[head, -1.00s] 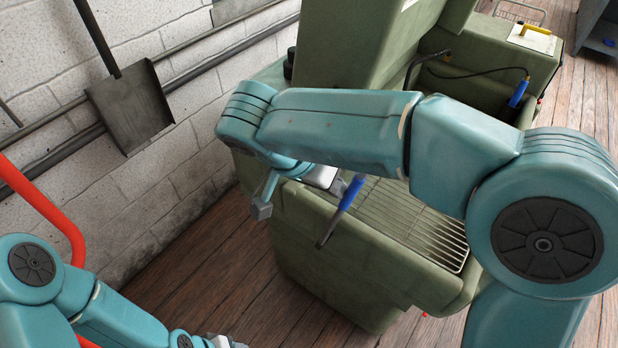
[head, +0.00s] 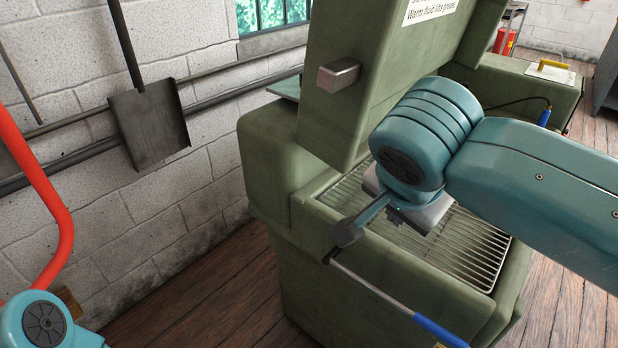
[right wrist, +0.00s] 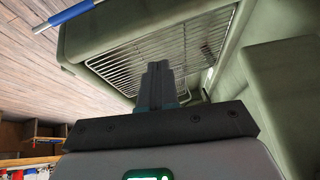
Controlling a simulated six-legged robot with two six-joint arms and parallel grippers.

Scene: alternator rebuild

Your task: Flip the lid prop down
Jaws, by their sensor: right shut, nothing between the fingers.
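The lid prop is a thin grey rod (head: 372,288) with a blue handle (head: 440,333). In the head view it slopes from the front left corner of the green washer's basin (head: 345,278) down to the right, across the basin's front. Its blue handle also shows in the right wrist view (right wrist: 68,15), top left. My right gripper (right wrist: 157,75) is shut and empty, over the wire grate, apart from the rod. The green lid (head: 385,70) stands raised behind the grate. My left gripper is outside the head view.
The wire grate (head: 470,245) lies inside the basin. A grey block handle (head: 338,75) sticks out from the lid. A dustpan-like shovel (head: 150,125) hangs on the white block wall. A red tube (head: 45,190) curves at the left. Wooden floor is clear left of the washer.

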